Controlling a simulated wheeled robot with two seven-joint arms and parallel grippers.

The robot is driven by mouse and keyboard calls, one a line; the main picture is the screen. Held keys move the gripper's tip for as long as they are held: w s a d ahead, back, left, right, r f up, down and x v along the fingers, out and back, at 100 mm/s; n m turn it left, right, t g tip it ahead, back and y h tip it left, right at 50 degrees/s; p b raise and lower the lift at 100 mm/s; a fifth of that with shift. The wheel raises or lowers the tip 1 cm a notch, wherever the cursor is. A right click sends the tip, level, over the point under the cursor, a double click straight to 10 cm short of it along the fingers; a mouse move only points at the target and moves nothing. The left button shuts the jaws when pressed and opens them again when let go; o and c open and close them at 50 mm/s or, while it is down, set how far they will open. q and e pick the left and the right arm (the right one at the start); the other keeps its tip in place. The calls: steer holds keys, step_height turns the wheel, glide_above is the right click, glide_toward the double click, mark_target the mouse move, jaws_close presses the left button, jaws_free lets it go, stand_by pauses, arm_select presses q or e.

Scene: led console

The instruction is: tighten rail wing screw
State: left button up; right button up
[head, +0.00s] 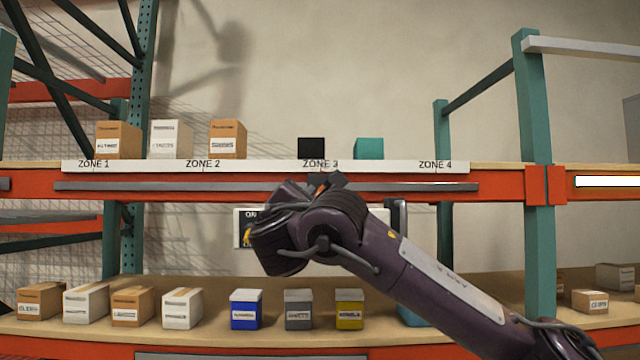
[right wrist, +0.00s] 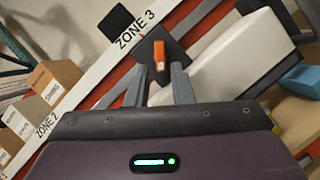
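The orange wing screw (right wrist: 159,52) stands on a dark square plate (right wrist: 178,48) at the shelf front, below the ZONE 3 label in the right wrist view. My right gripper (right wrist: 158,70) is open, with one finger on each side of the orange piece. Gaps show between it and both fingers. In the head view the grey rail (head: 180,187) runs along the orange shelf beam, and my right arm hides most of the screw area. A white panel marked "ON" (head: 241,228) hangs below the beam, mostly hidden behind my arm. My left gripper is not in view.
On the upper shelf stand cartons (head: 227,139), a black box (head: 311,148) and a teal box (head: 369,148). The lower shelf holds more cartons and blue (head: 246,310), grey (head: 298,310) and yellow (head: 349,310) bins. A white body (right wrist: 235,58) lies close right of my fingers.

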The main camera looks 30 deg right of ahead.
mark_target(322, 190)
steer(key=p+x, duration=0.1)
steer(key=x, duration=0.1)
steer(key=shift+d+r+p, duration=0.25)
steer(key=shift+r+p, duration=0.1)
steer(key=shift+p, duration=0.05)
steer(key=shift+w+d, duration=0.45)
steer(key=shift+w, duration=0.15)
steer(key=shift+f, duration=0.1)
jaws_close()
